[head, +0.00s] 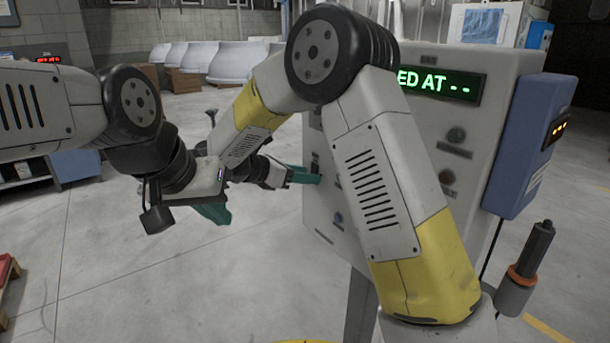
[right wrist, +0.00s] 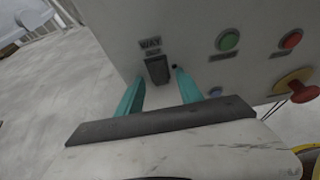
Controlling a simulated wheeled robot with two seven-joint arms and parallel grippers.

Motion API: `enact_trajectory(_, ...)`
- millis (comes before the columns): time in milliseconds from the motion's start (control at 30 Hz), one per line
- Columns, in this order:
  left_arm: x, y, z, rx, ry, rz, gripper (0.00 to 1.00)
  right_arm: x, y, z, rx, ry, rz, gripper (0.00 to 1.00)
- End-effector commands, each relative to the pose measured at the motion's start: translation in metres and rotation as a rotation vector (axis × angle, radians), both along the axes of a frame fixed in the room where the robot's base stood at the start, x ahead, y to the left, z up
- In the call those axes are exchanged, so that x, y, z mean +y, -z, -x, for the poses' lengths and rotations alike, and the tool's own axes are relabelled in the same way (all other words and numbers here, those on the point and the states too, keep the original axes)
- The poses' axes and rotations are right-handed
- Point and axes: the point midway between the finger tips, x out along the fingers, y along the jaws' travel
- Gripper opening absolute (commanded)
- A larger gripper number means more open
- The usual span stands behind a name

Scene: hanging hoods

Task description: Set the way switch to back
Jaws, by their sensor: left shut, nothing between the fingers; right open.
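The way switch (right wrist: 157,69) is a small dark block on the pale panel, under a label reading WAY in the right wrist view. My right gripper (right wrist: 160,80) is open, with one teal finger on either side of the switch. Whether the fingers touch it I cannot tell. In the head view my right gripper (head: 303,175) reaches the panel's left side, partly hidden behind my own arm. The switch's exact position is hard to read. My left gripper (head: 212,211) is shut and empty, hanging left of the panel.
The panel (head: 466,125) carries a green-lit display (head: 440,87), partly covered by my arm. A green button (right wrist: 228,40), a red button (right wrist: 291,39) and a red knob (right wrist: 296,84) sit right of the switch. A blue box (head: 527,145) is on the panel's right side. Floor at left is open.

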Motion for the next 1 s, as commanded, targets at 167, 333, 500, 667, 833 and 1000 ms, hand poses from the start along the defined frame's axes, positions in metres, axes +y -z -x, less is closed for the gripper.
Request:
enact_trajectory(167, 0.0000, 0.0000, 0.0000, 0.000, 0.000, 0.000, 0.00, -0.0024, 0.0014, -0.0018, 0.000, 0.000, 0.000, 0.44)
enact_trajectory(333, 0.0000, 0.0000, 0.0000, 0.000, 0.000, 0.000, 0.00, -0.0023, 0.0013, -0.0016, 0.000, 0.000, 0.000, 0.34)
enact_trajectory(500, 0.0000, 0.0000, 0.0000, 0.000, 0.000, 0.000, 0.00, -0.0022, 0.0011, -0.0015, 0.000, 0.000, 0.000, 0.00)
enact_trajectory(667, 0.0000, 0.0000, 0.0000, 0.000, 0.000, 0.000, 0.00, -0.0019, 0.0015, -0.0014, -0.002, 0.000, 0.005, 0.00)
enact_trajectory(833, 0.0000, 0.0000, 0.0000, 0.000, 0.000, 0.000, 0.00, -0.0010, 0.0078, -0.0007, -0.074, -0.002, 0.115, 0.00)
enact_trajectory(1000, 0.0000, 0.0000, 0.0000, 0.000, 0.000, 0.000, 0.00, -0.0019, 0.0093, -0.0015, -0.145, -0.001, 0.204, 0.00)
